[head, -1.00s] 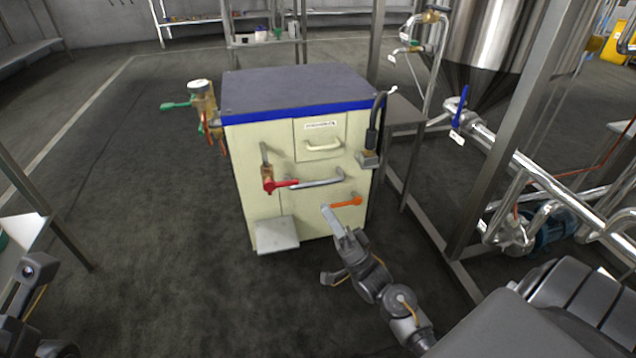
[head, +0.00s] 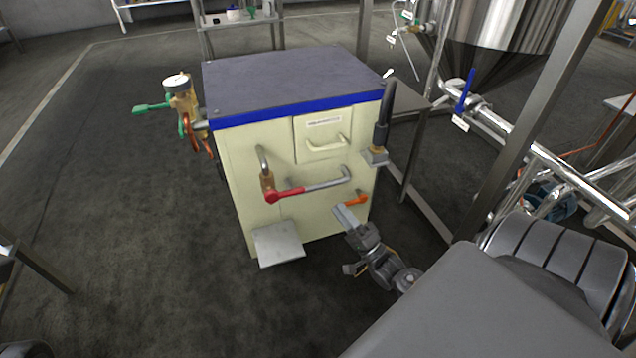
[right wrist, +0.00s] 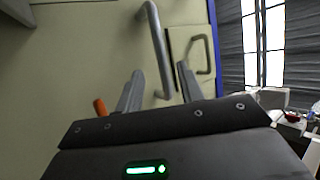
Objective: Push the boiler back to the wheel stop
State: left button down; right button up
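The boiler (head: 240,190) is a cream cabinet with a dark top and a blue band, upright on the floor in the middle of the head view. Its front carries a grey bar handle (head: 325,181) with a red lever (head: 285,195) beside it, and an orange lever (head: 356,199) low at the right. My right gripper (head: 345,215) is in front of the lower right front, just below the orange lever. In the right wrist view its fingers (right wrist: 160,85) are apart, with the bar handle (right wrist: 157,45) beyond them; contact is unclear. My left gripper is out of view. I cannot make out a wheel stop.
A brass valve with a gauge (head: 178,90) and green lever sticks out at the boiler's left. A steel frame (head: 520,130) with pipes and a tank (head: 505,25) stands close on the right. A shelf rack (head: 238,22) stands behind.

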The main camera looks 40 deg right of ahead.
aim_at(321, 184)
jog(key=b+x, duration=0.2)
jog(key=x, duration=0.7)
grip_shut()
